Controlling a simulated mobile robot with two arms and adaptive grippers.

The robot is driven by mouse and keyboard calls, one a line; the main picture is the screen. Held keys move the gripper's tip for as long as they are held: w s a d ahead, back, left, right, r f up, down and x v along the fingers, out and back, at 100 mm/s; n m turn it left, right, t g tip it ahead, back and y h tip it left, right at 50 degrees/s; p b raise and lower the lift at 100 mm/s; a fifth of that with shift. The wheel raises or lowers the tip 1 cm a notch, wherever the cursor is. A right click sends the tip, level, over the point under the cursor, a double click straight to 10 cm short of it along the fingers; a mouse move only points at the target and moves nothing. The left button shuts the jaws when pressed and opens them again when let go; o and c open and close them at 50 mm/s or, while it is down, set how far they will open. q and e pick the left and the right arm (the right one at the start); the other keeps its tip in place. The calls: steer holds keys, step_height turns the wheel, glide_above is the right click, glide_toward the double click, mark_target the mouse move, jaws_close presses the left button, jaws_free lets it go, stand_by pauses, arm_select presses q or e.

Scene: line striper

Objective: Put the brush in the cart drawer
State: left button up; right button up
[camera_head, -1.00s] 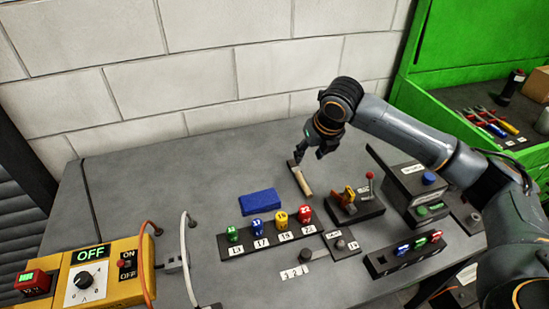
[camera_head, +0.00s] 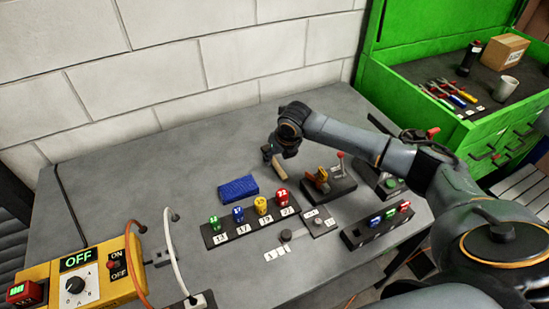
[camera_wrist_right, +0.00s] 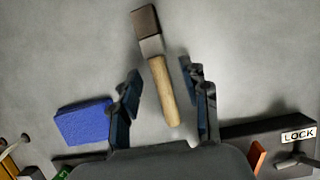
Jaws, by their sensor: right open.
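The brush (camera_head: 279,166) has a light wooden handle and a dark head, and lies on the grey table behind the coloured blocks. In the right wrist view the brush (camera_wrist_right: 164,90) lies with its handle between the open fingers and its dark head pointing away. My right gripper (camera_head: 274,150) is open just above the brush; its fingers (camera_wrist_right: 163,100) stand apart on both sides of the handle with nothing held. The green cart (camera_head: 440,75) stands at the right, with drawer fronts (camera_head: 505,150) on its near side that look shut. My left gripper is not in view.
A blue block (camera_head: 238,188) lies left of the brush. A rack with several coloured, numbered blocks (camera_head: 250,225) and a lever box (camera_head: 328,187) are close by. A yellow control box (camera_head: 85,278) with cables is at the front left. Tools, a mug and a carton (camera_head: 503,50) sit on the cart top.

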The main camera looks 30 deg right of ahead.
steer(key=shift+x, duration=0.9)
steer(key=shift+r, duration=0.1)
jaws_close()
steer(key=shift+r, duration=0.15)
